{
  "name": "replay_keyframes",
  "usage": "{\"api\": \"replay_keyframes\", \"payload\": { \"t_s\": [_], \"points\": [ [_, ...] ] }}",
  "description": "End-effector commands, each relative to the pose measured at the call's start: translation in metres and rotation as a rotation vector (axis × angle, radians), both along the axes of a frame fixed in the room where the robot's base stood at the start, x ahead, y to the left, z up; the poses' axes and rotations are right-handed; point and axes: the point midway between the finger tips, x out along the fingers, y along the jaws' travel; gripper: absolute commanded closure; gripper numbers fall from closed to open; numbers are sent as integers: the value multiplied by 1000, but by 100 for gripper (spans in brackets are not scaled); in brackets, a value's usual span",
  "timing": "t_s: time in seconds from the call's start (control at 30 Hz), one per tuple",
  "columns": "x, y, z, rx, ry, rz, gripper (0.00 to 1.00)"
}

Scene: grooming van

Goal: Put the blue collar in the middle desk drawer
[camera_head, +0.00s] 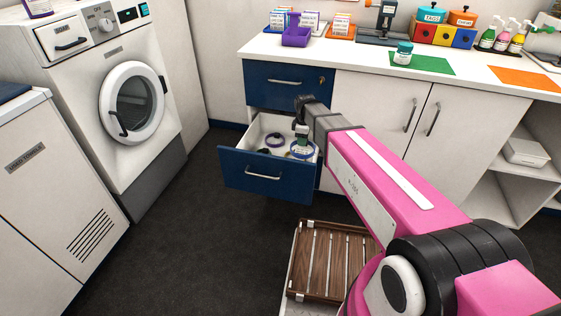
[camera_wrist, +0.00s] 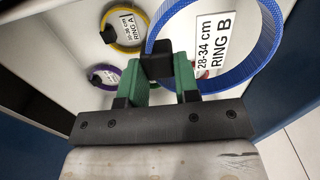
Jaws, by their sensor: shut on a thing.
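The blue collar (camera_wrist: 243,80) is a ring with a white "28-34 cm RING B" label and a black buckle. My gripper (camera_wrist: 160,70), with green fingers, is shut on the buckle. In the head view the collar (camera_head: 302,152) hangs below my gripper (camera_head: 301,135), at the right side of the open middle desk drawer (camera_head: 265,174). I cannot tell whether it touches the drawer floor. The drawer has a blue front and a white inside. A yellow collar (camera_wrist: 122,28) and a purple collar (camera_wrist: 110,77) lie in it.
The shut top drawer (camera_head: 285,80) is just above and behind the open one. A brown slatted rack (camera_head: 330,262) is on the floor in front. A washing machine (camera_head: 128,100) stands at left. Dark floor between them is clear.

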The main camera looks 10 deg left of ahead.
Motion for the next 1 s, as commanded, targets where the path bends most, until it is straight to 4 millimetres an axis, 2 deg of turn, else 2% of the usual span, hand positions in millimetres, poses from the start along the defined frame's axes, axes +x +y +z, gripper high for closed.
{"api": "replay_keyframes", "payload": {
  "t_s": [0.03, 0.1, 0.2, 0.3, 0.47, 0.73, 1.0],
  "points": [
    [2, 20, -18, -1, 2, 78, 94],
    [-1, 39, -36, -1, 2, 177, 94],
    [-5, 59, -56, -1, 2, 281, 94],
    [-8, 70, -67, 0, 0, 341, 94],
    [-10, 74, -81, 0, 1, 371, 94],
    [-9, 74, -125, 0, 1, 368, 94],
    [-9, 74, -150, 0, 0, 367, 94]
  ]
}}
